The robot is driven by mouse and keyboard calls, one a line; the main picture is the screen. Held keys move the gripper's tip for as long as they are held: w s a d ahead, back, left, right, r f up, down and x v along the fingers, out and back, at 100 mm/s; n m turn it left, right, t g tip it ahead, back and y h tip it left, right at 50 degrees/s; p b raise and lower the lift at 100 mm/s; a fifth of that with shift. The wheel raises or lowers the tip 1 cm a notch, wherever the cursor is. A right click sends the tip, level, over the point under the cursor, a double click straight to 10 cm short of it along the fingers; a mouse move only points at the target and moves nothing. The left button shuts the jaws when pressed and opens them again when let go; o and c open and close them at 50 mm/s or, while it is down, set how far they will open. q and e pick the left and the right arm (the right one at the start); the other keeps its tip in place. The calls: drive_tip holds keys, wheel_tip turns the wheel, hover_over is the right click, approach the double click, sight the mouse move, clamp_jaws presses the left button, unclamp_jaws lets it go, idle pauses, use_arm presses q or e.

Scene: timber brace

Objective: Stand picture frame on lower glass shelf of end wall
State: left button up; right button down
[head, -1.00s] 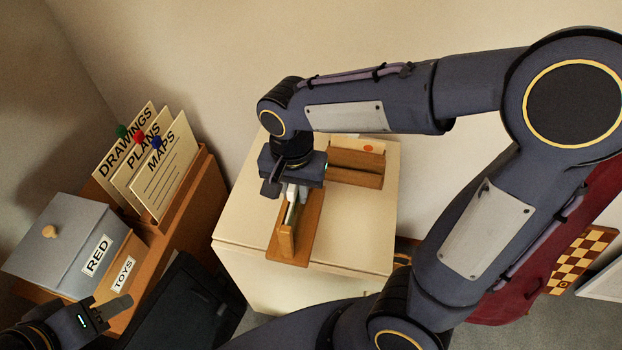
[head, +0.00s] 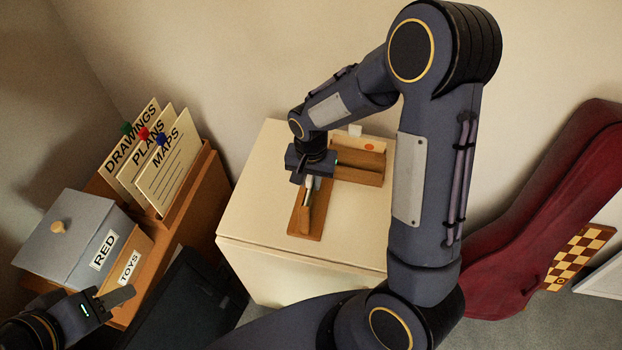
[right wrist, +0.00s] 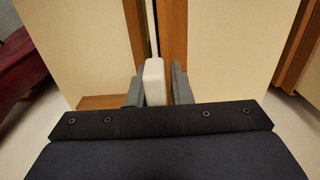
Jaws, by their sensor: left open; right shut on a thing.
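My right gripper (head: 311,182) is low over the cream cabinet top, shut on a narrow pale piece. In the right wrist view this white piece (right wrist: 154,82) sits between the grey fingers, with a thin pale strip running on from it. A long wooden board (head: 309,226) with a raised part lies below and in front of the gripper; whether it is joined to the pale piece I cannot tell. I cannot make out a picture frame for certain, and no glass shelf is in view. My left gripper (head: 112,296) is open and empty at the lower left.
The cream cabinet (head: 250,200) also bears a wooden holder (head: 360,175) behind the board. At left stand a file box with cards (head: 165,165) and a grey RED box (head: 65,235) by a TOYS label. A dark red case (head: 540,220) and chequered board (head: 578,255) are right.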

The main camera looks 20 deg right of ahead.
drive_tip(key=shift+f, duration=0.2)
drive_tip(key=shift+f, duration=0.2)
drive_tip(key=c, duration=1.3)
unclamp_jaws()
drive_tip(key=shift+r, duration=0.15)
